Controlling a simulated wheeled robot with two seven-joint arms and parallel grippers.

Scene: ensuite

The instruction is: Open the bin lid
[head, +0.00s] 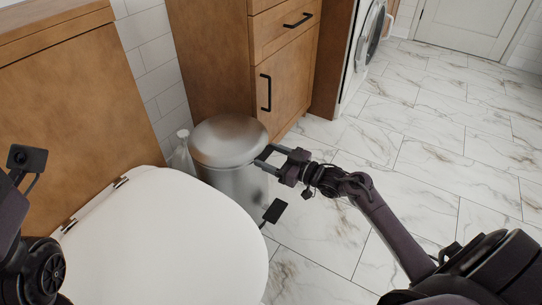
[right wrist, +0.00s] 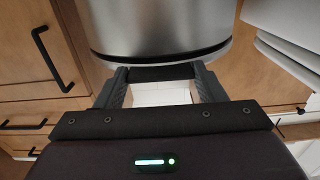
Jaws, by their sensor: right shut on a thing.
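The bin (head: 235,183) is a round metal can between the toilet and the wooden cabinet in the head view. Its brushed-metal lid (head: 228,139) lies flat on top, closed. My right gripper (head: 264,158) is at the lid's right edge. In the right wrist view the bin (right wrist: 160,25) fills the top, and my right fingers (right wrist: 160,80) close on a dark tab (right wrist: 160,73) at the rim. Part of my left arm shows at the left edge of the head view, but its gripper is out of view.
The white toilet lid (head: 165,240) is close in front of the bin. A white toilet-brush holder (head: 182,155) stands to its left. The cabinet (head: 285,80) with black handles is behind. A flat black piece (head: 273,211) sits low near the bin. Marble floor (head: 430,150) is clear at right.

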